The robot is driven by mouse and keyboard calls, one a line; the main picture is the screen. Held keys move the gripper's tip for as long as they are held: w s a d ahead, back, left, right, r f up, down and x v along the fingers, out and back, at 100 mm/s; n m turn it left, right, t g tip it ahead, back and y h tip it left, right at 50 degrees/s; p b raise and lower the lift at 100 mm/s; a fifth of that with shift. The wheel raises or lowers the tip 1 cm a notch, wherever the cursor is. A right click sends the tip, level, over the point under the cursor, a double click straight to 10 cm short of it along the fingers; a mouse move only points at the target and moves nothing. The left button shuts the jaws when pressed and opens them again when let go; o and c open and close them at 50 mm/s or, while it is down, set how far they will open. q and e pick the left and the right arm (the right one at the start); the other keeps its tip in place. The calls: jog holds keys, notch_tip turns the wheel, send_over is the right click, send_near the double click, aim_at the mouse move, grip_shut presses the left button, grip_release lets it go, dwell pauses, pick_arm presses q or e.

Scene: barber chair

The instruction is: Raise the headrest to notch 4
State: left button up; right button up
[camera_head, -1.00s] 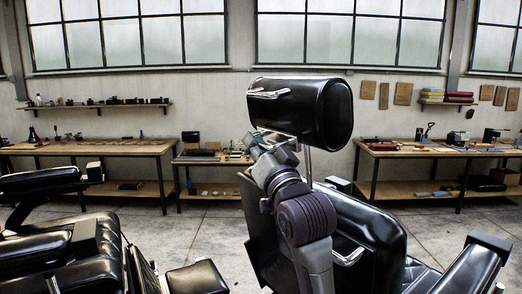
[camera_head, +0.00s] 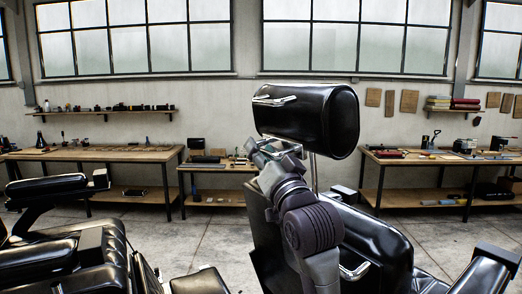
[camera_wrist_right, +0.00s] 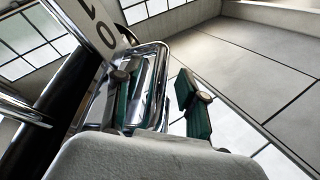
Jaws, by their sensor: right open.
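The black padded headrest (camera_head: 306,118) sits on a chrome post (camera_head: 314,172) above the chair back (camera_head: 366,238). My right gripper (camera_head: 254,146) is just below the headrest's lower left edge, at the end of my arm. In the right wrist view, my right gripper (camera_wrist_right: 158,84) is open, its two green-padded fingers apart, with chrome bars (camera_wrist_right: 153,75) beside and partly between them. I cannot tell whether they touch. A white plate with black digits (camera_wrist_right: 92,22) shows at the upper left. My left gripper is out of view.
Another black chair (camera_head: 68,250) stands at the left. Workbenches (camera_head: 100,155) with tools and shelves line the back wall. Chair armrests (camera_head: 497,256) stand at the lower right. Bare concrete floor (camera_head: 200,240) lies between the chairs.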

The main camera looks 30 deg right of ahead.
jog(key=v, duration=0.7)
dwell(0.3)
